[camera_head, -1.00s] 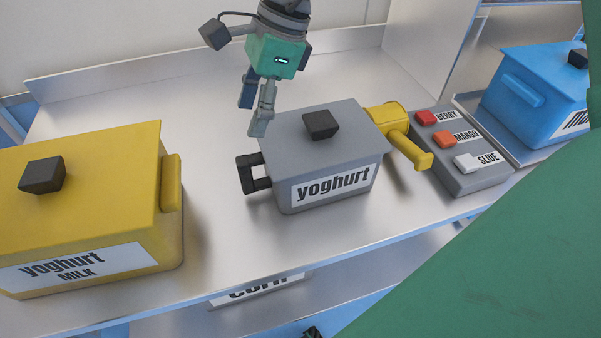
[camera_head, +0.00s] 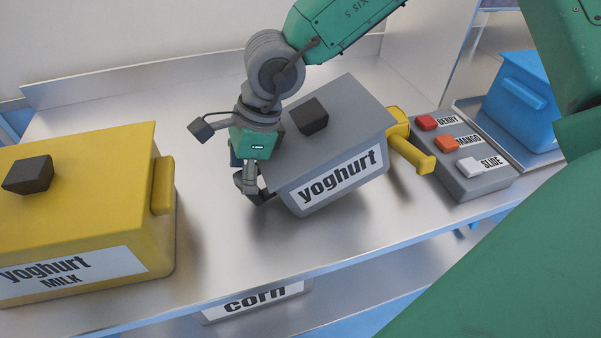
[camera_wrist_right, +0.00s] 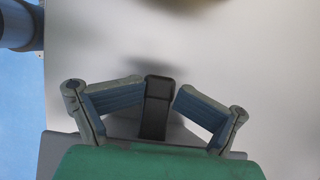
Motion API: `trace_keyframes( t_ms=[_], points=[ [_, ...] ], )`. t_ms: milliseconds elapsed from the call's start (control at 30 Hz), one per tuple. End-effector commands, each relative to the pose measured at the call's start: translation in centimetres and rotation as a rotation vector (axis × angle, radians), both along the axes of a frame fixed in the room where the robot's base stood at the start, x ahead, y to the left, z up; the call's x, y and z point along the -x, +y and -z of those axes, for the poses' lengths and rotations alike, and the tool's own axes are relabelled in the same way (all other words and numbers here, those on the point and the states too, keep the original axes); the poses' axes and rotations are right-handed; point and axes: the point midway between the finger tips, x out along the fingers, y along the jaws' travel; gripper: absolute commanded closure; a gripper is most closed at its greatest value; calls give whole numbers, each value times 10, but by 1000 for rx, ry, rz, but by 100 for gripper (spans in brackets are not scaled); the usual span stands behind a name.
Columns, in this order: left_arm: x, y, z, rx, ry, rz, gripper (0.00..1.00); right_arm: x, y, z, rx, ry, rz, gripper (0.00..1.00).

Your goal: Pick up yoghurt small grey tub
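The small grey tub labelled "yoghurt" (camera_head: 338,178) stands at the middle of the metal counter, askew, its right side beside the yellow-handled part. A black knob (camera_head: 308,116) tops its lid. My right gripper (camera_head: 250,192) points down at the tub's left end and largely covers the black side handle there. In the right wrist view, the black handle (camera_wrist_right: 156,108) lies between the two fingertips of this gripper (camera_wrist_right: 163,86), which come in close on both sides and look shut on it. A sliver of the grey tub (camera_wrist_right: 55,155) shows below. My left gripper is not in view.
A yellow "yoghurt milk" tub (camera_head: 80,215) stands at the left. A yellow handle (camera_head: 411,153) and a grey button box (camera_head: 462,180) are at the right, with a blue tub (camera_head: 525,100) beyond. A "corn" label (camera_head: 250,300) shows below the counter.

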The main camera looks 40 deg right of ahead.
Motion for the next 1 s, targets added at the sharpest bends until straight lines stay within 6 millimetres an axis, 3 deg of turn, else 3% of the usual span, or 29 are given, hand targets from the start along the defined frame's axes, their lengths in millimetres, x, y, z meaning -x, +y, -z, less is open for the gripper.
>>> trace_keyframes(
  t_ms=[267,400,1000],
  points=[
    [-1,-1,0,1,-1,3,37,-2,5,0,2,-9,5,49],
    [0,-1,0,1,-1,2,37,-2,11,-1,7,-9,3,96],
    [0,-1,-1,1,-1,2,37,-3,4,-1,2,-6,6,100]
  ],
)
